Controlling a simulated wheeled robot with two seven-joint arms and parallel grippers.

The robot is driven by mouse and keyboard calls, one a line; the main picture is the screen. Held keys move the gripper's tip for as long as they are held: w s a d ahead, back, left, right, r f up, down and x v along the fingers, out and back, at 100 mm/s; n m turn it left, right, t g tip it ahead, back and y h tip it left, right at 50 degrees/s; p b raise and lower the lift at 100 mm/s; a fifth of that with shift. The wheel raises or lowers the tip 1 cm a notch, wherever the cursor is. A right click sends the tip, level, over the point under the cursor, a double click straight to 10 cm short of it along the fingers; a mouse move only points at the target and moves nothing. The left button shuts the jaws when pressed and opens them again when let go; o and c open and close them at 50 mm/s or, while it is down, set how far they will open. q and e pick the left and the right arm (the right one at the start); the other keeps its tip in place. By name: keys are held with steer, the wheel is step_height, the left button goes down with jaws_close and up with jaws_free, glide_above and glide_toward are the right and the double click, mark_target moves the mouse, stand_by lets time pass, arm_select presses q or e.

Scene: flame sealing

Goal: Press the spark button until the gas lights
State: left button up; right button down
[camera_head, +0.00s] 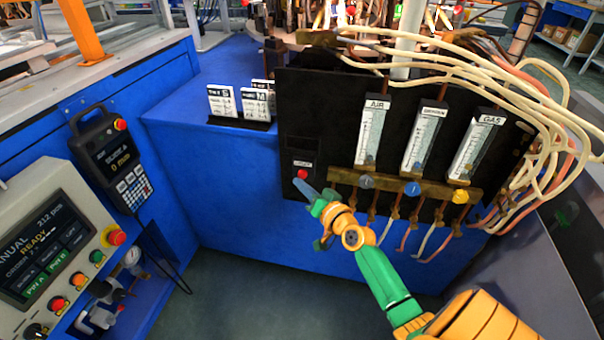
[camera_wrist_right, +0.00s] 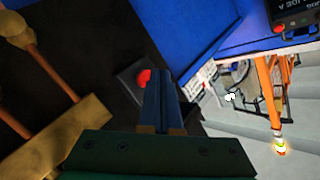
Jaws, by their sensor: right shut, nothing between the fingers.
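The red spark button (camera_head: 302,173) sits at the lower left of the black gas panel (camera_head: 318,115) in the head view. It also shows as a red knob on a dark box in the right wrist view (camera_wrist_right: 144,77). My right gripper (camera_head: 299,183) is shut and empty, its blue fingertips just below the button. In the wrist view the fingertips (camera_wrist_right: 165,73) lie just right of the button and hide part of its box. I cannot tell whether they touch it. My left gripper is out of view.
AIR (camera_head: 372,130), middle (camera_head: 423,137) and GAS (camera_head: 474,146) flow meters stand on the panel above blue and yellow knobs. Pale hoses (camera_head: 545,120) hang at the right. Number cards (camera_head: 222,101) stand left of the panel. A control screen (camera_head: 45,240) is at the left.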

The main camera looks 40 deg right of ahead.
steer(key=shift+a, duration=0.1)
steer(key=s+a+p, duration=0.2)
steer(key=s+a, duration=0.1)
steer(key=shift+s+a, duration=0.1)
steer(key=shift+a, duration=0.25)
steer(key=shift+f, duration=0.1)
stand_by(0.4)
